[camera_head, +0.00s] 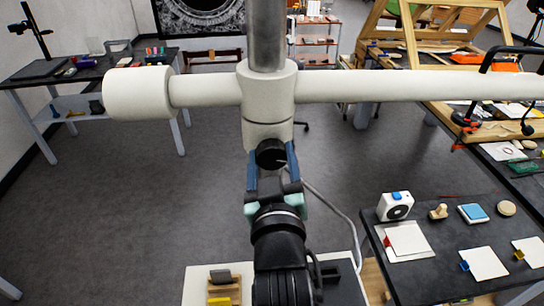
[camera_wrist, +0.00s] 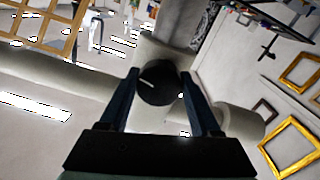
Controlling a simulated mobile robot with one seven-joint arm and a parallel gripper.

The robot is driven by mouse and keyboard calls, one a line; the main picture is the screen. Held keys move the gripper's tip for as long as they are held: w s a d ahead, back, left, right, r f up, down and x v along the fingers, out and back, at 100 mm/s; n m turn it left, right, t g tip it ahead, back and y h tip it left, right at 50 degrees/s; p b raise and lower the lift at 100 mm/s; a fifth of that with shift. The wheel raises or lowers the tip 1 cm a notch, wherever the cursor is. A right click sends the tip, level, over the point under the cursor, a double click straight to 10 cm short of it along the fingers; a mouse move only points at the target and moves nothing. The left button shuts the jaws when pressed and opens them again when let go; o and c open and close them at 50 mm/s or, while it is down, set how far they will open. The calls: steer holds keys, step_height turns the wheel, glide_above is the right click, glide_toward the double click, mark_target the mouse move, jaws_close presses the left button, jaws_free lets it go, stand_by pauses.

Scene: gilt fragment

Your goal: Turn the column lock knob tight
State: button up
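The column lock knob (camera_head: 270,153) is black and round, on the front of the pale clamp collar below the grey metal column. It shows face-on in the wrist view (camera_wrist: 160,84), where a white pointer line slants to its upper left. My gripper (camera_head: 272,165) points at it from the front, with one blue finger on each side. In the wrist view my gripper's fingertips (camera_wrist: 160,76) flank the knob very closely. Whether the fingers press on it or leave a thin gap cannot be seen. The knob's rear and shaft are hidden.
A thick white horizontal arm (camera_head: 390,86) runs through the collar (camera_head: 268,95), with a wide end cap (camera_head: 138,93) at left. A dark table (camera_head: 440,262) with small tools stands at lower right. Another table (camera_head: 85,70) is at back left. The grey floor at left is clear.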

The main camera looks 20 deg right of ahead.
steer(key=c, duration=0.5)
steer(key=m, duration=0.3)
steer(key=shift+m, duration=0.4)
steer(key=m, duration=0.3)
steer(key=shift+m, duration=0.4)
steer(key=m, duration=0.6)
steer(key=shift+a+r+y+b, duration=0.1)
steer(key=shift+y+b, duration=0.3)
steer(key=shift+m, duration=0.3)
steer(key=o, duration=1.4)
steer(key=shift+c, duration=0.2)
